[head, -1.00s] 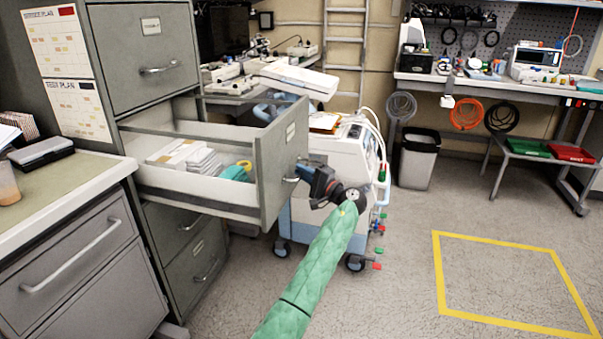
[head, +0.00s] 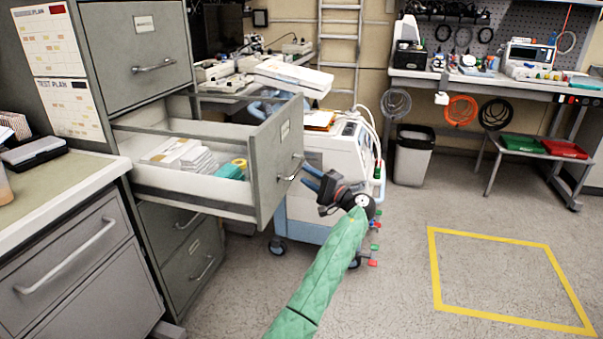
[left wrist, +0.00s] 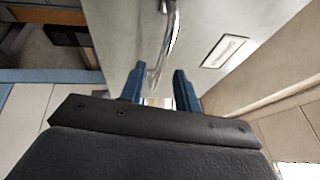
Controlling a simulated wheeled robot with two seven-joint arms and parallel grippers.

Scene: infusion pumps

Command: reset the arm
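My left gripper (head: 310,180) is in front of the open drawer (head: 270,175) of the grey filing cabinet, just right of its front handle (head: 292,168). In the left wrist view, the two blue fingers of this gripper (left wrist: 159,88) stand apart with a clear gap. The metal handle (left wrist: 167,45) lies ahead of the fingertips, in line with the gap, and the fingers look empty. My right gripper is in neither view.
The pulled-out drawer holds white packets (head: 182,157) and a teal item (head: 231,172). A white medical cart (head: 335,160) stands close behind my gripper. A yellow floor outline (head: 490,235) marks clear floor at right. A bin (head: 413,155) stands further back.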

